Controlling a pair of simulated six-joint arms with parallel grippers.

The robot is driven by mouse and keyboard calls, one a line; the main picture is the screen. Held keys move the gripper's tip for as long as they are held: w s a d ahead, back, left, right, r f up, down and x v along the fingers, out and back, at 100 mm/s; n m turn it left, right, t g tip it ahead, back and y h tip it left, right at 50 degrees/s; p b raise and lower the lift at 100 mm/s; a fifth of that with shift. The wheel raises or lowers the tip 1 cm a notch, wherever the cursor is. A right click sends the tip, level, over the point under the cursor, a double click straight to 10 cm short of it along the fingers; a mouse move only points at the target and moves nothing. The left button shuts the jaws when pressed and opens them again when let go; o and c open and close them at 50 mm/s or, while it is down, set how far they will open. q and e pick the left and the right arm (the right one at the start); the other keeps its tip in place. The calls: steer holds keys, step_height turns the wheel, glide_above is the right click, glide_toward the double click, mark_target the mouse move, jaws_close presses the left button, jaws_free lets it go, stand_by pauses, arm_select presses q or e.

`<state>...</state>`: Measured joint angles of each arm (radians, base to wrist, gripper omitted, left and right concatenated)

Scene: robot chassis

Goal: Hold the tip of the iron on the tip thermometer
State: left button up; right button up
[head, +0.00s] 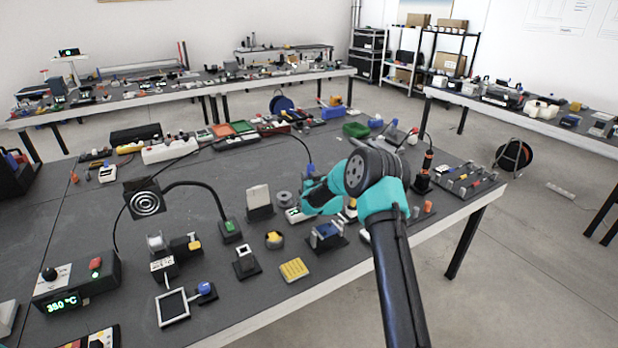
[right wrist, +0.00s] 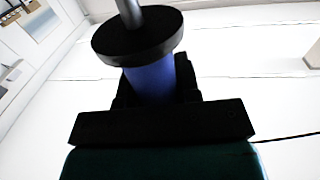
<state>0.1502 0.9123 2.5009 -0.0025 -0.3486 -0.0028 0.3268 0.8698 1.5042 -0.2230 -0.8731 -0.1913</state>
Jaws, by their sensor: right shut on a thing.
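My right gripper (head: 312,192) is over the middle of the table, partly hidden by its own teal arm. It is shut on the soldering iron, whose blue handle (head: 309,169) shows just above the jaws, with a dark cable rising from it. In the right wrist view the blue handle (right wrist: 152,82) is between the dark jaws (right wrist: 160,100), with a black collar and grey metal shaft beyond. The iron's tip is out of sight. A small white device with a green display (head: 293,214), apparently the tip thermometer, is partly hidden just below-left of the gripper. My left gripper is not visible.
A control box (head: 76,290) reads about 350 °C at the front left. A gooseneck stand (head: 230,230), a grey block (head: 259,202), a yellow sponge (head: 293,270) and a blue-topped fixture (head: 327,235) surround the work area. Little table near the gripper is clear.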

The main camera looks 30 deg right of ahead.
stand_by(0.4)
step_height(320, 180, up, 8)
steer(key=shift+f, duration=0.25)
stand_by(0.5)
stand_by(0.3)
